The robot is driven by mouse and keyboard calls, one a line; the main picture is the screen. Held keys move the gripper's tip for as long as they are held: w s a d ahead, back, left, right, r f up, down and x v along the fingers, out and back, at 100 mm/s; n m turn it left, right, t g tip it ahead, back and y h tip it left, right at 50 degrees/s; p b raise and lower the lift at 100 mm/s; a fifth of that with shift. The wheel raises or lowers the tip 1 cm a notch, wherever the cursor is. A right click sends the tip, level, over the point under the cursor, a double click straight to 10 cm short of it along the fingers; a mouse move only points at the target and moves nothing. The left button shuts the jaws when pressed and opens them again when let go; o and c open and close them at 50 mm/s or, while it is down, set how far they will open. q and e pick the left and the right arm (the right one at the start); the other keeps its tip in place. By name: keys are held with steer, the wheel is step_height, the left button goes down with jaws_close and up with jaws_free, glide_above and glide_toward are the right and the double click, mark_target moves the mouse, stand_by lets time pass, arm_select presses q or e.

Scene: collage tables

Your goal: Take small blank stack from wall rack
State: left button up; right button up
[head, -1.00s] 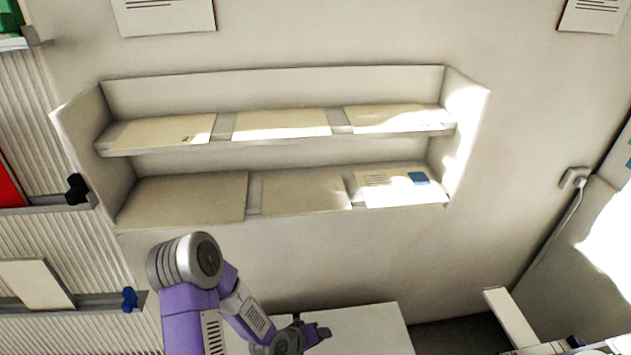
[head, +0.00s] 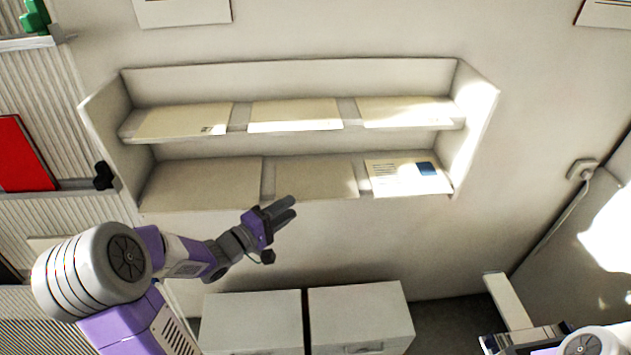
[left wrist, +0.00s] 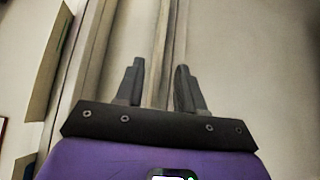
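The wall rack (head: 290,78) has two shelves. Its upper shelf bears three pale flat stacks, at left (head: 185,119), middle (head: 295,115) and right (head: 405,111). The lower shelf bears a larger blank stack (head: 203,183) at left, a smaller blank stack (head: 315,179) in the middle and a printed stack with a blue patch (head: 408,180) at right. My left gripper (head: 288,208) appears just below the lower shelf's front, by the middle stack. In the left wrist view its two fingers (left wrist: 160,85) are apart with nothing held between them. My right gripper does not show.
White cabinets (head: 250,318) stand below the rack. A ribbed wall with a red panel (head: 22,155) and a dark hook (head: 103,176) is at left. A wall box with a cable (head: 582,168) is at right. The wall right of the rack is clear.

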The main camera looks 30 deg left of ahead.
arm_select(q)
steer(key=x, duration=0.4)
steer(key=shift+b, duration=0.4)
jaws_close()
